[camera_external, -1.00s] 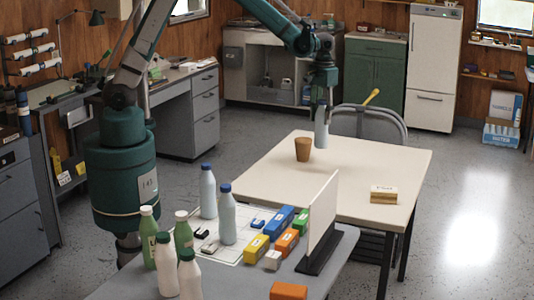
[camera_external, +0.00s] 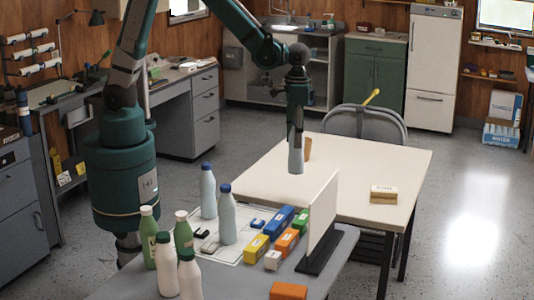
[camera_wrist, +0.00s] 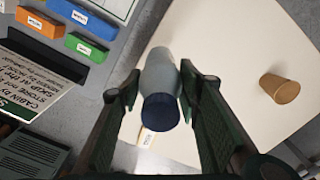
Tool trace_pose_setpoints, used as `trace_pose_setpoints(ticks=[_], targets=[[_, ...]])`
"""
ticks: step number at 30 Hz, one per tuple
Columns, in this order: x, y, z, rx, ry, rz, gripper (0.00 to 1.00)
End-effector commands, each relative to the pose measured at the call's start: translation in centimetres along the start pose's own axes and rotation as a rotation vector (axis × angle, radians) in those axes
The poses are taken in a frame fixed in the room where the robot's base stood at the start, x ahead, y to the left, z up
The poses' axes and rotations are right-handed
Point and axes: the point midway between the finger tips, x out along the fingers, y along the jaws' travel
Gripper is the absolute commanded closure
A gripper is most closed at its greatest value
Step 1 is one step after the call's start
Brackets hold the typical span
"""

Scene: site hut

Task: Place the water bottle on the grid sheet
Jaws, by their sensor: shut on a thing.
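My gripper (camera_external: 297,128) is shut on a pale grey bottle (camera_external: 296,160) and holds it upright over the white table. In the wrist view, the bottle (camera_wrist: 160,72) sits between the fingers with its dark blue cap (camera_wrist: 160,112) toward the camera. The white grid sheet (camera_external: 229,255) lies on the near grey table, to the left of and nearer than my gripper; a corner of it (camera_wrist: 112,6) shows in the wrist view. Two blue-capped pale bottles (camera_external: 208,192) (camera_external: 228,220) stand on or at the sheet, hiding parts of it.
An upright white panel (camera_external: 321,222) stands between the grid sheet and the white table (camera_external: 350,170). Coloured blocks (camera_external: 279,221) and green and white bottles (camera_external: 163,265) crowd the near table. A brown cup (camera_external: 308,146) and a wooden block (camera_external: 384,194) are on the white table.

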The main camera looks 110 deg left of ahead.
Motion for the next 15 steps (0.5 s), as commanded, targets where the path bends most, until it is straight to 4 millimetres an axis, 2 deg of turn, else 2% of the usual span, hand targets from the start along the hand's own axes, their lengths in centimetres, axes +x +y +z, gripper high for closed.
trace_pose_setpoints(ticks=[1, 6, 15], targets=[[0.0, 1.1, 1.1, 0.029, 0.0, 0.0, 0.86], [0.1, 4.0, 4.3, 0.118, 0.0, 0.0, 0.86], [0.4, 8.4, 10.3, 0.274, 0.0, 0.0, 0.86]])
